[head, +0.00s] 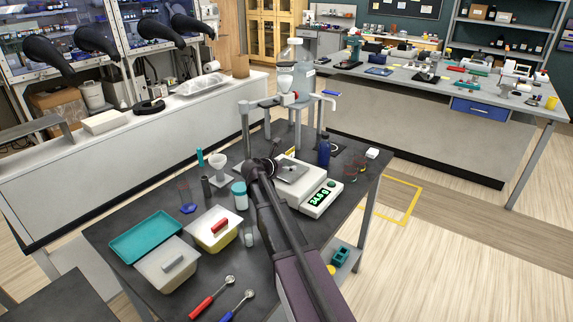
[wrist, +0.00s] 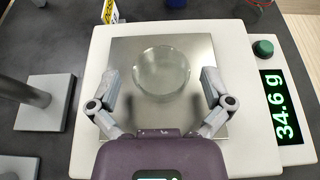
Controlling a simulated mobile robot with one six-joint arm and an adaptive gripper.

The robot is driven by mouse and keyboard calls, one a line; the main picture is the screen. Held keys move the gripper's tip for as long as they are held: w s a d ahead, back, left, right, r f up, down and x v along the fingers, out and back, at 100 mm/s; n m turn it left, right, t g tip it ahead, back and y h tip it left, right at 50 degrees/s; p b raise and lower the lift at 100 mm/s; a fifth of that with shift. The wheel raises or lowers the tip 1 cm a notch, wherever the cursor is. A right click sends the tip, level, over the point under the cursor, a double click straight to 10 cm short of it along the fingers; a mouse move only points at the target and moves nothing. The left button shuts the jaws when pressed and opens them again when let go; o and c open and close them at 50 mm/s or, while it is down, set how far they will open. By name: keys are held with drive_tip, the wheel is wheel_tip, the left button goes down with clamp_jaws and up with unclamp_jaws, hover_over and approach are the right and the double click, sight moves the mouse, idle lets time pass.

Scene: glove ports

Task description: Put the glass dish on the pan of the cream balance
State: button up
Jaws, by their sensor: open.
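The cream balance (head: 318,203) stands on the dark bench, its green display reading 34.6 g; its white body also fills much of the wrist view (wrist: 262,150). The round clear glass dish (wrist: 161,70) rests flat on the square steel pan (wrist: 122,52), near its middle and towards the far side. My gripper (wrist: 160,80) is open, with one finger on each side of the dish and a visible gap to each. In the head view my gripper (head: 268,166) is at the pan's left side, and the dish is too small to make out clearly.
A grey stand base (wrist: 42,105) is left of the balance. A blue bottle (head: 324,152) stands behind it. The far bench (head: 430,95) is crowded.

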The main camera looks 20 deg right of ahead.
sight(270, 264)
drive_tip(key=p+v, duration=0.3)
drive_tip(key=v, duration=0.7)
drive_tip(key=shift+s+a+r+p, duration=0.2)
drive_tip(key=shift+a+p, duration=0.05)
drive_tip(key=shift+p, duration=0.1)
